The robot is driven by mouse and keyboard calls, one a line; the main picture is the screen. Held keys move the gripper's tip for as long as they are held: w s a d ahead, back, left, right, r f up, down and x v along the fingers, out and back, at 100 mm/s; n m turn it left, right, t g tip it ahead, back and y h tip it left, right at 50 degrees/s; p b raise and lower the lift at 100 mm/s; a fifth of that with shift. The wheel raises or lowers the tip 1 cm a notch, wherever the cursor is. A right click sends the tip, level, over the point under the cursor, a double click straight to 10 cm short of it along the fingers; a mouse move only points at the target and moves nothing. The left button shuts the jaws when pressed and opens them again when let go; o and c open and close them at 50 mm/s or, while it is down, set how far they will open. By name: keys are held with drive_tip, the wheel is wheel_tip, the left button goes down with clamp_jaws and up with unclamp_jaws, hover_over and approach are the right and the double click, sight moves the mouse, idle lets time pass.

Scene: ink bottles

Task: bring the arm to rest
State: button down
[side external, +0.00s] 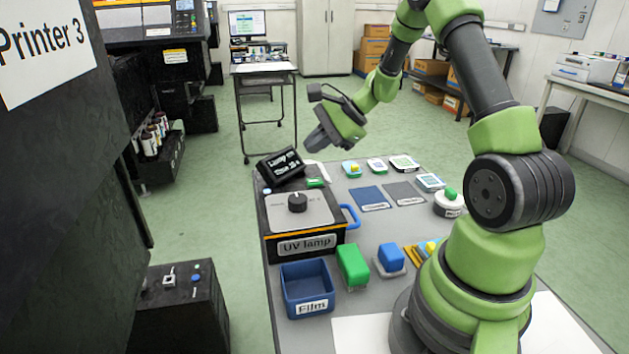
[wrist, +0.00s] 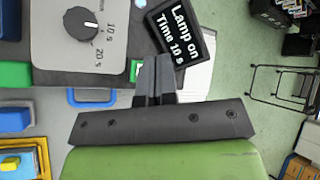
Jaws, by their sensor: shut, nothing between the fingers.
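My gripper (side external: 316,141) hangs in the air above the far end of the table, just right of the lamp's tilted display. Its fingers are together and hold nothing; they also show closed in the wrist view (wrist: 155,68). The UV lamp box (side external: 304,244) stands on the grey table (side external: 376,225), with a dark dial (side external: 298,201) on its top. The black display (side external: 280,163) reads "Lamp on", "Time 10 s" in the wrist view (wrist: 181,30). A green part (side external: 316,183) lies below the gripper beside the display.
A blue "Film" bin (side external: 306,288), a green block (side external: 352,264) and a blue block (side external: 391,256) stand near the front. Blue and grey pads (side external: 370,197) and several small labelled items lie farther back. Printer 3 (side external: 45,45) flanks the left. The air around my gripper looks clear.

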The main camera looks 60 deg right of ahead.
drive_tip(key=s+a+r+n+g, duration=0.1)
drive_tip(key=s+a+r+n, duration=0.1)
drive_tip(key=a+r+n, duration=0.45)
drive_tip(key=s+a+r+n+h, duration=0.1)
drive_tip(key=s+a+r+n, duration=0.3)
drive_tip(key=s, duration=0.4)
drive_tip(key=s+a+r+n+h, duration=0.1)
drive_tip(key=s+a+r+n, duration=0.4)
drive_tip(key=s+a+n, duration=0.2)
drive_tip(key=shift+s+a, duration=0.9)
drive_tip(key=shift+s, duration=0.05)
idle(4.9)
